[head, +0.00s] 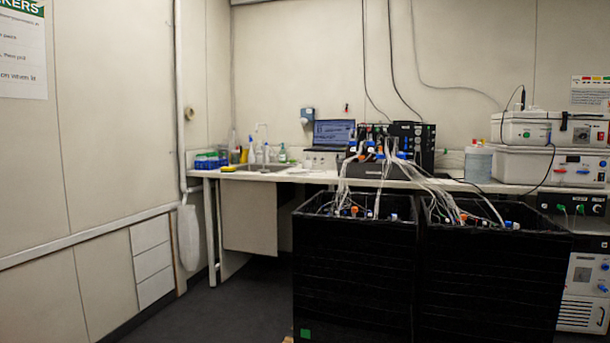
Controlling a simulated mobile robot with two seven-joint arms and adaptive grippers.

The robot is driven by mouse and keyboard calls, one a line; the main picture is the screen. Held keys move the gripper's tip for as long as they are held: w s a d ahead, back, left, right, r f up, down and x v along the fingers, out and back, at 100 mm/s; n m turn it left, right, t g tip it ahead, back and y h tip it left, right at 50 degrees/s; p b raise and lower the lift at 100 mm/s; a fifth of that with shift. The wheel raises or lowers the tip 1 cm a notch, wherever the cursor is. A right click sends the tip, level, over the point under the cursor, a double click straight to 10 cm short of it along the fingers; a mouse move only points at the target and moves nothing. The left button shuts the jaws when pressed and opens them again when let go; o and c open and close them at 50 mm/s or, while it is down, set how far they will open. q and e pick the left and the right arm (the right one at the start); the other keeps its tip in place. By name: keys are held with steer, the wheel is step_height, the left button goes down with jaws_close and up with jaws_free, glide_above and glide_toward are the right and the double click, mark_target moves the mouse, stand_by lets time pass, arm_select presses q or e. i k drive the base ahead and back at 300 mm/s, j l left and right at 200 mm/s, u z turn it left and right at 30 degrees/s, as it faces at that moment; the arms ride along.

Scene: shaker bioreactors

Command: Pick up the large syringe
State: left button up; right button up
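I cannot make out a large syringe anywhere in the head view. Small items around the sink and on the bench are too far off to tell apart well. Neither of my grippers is in view.
Two black shaker boxes (355,270) (490,285) with tubes and coloured caps stand in front. Behind them, the white bench (310,176) carries a sink, bottles (252,150), a laptop (334,132), a black device (410,143) and white instruments (550,150). Dark floor (235,308) is clear at left.

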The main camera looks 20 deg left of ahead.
mark_target(292, 172)
steer(key=i+j+u, duration=0.9)
steer(key=i+u, duration=0.15)
steer(key=i, duration=0.15)
steer(key=i+j+u, duration=0.1)
steer(key=i+u, duration=0.25)
steer(key=i, duration=1.3)
steer(key=i+z, duration=0.25)
steer(key=i, duration=0.25)
steer(key=i+j+z, duration=0.2)
steer(key=i, duration=0.3)
steer(key=i+j+z, duration=0.1)
steer(key=i+z, duration=0.15)
steer(key=i, duration=0.25)
steer(key=i+z, duration=0.2)
steer(key=z, duration=0.2)
steer(key=i+z, duration=0.2)
steer(key=z, duration=0.15)
steer(key=i+j+z, duration=0.15)
steer(key=z, duration=0.25)
steer(key=i+j+z, duration=0.2)
steer(key=z, duration=0.2)
